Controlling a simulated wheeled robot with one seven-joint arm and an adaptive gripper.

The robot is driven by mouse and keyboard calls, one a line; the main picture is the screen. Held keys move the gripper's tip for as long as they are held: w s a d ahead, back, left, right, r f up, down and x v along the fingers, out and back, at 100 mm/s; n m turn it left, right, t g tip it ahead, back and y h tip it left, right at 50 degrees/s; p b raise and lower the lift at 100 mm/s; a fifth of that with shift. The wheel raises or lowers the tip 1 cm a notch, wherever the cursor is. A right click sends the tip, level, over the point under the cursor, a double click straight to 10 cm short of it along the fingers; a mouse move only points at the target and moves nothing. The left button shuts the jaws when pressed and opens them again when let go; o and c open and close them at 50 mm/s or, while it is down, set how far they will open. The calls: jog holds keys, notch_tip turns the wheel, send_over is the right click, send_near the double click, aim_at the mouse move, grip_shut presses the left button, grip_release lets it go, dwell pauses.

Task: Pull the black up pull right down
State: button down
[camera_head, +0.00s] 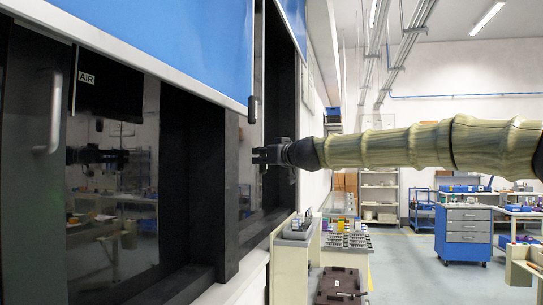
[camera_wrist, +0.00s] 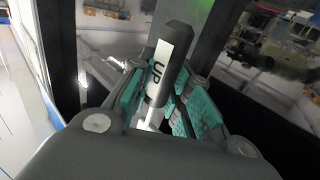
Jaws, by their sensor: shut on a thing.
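In the wrist view, the black pull (camera_wrist: 178,48) carries a white label reading "UP". It stands between the teal pads of my gripper (camera_wrist: 163,103), which is shut on it. In the head view, my gripper (camera_head: 261,157) reaches from the right to the dark frame of the machine. There the pull it holds cannot be made out. A small black handle (camera_head: 252,109) shows higher up, at the lower edge of the raised blue door (camera_head: 175,35), apart from my gripper.
A bench with small parts (camera_head: 345,241) stands below my arm. A blue drawer cart (camera_head: 463,233) is at the back right, with open floor before it.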

notch_tip(320, 180, down, 16)
jog(key=b, duration=1)
jog(key=shift+r+b, duration=0.25)
jog(key=shift+b, duration=0.1)
jog(key=shift+f, duration=0.1)
jog(key=c, duration=1.8)
grip_release()
jog(key=o, duration=0.5)
jog(key=shift+s+d, duration=0.1)
jog(key=shift+d, duration=0.15)
jog(key=v, duration=1.1)
jog(key=shift+s+r, duration=0.2)
jog(key=shift+s, duration=0.2)
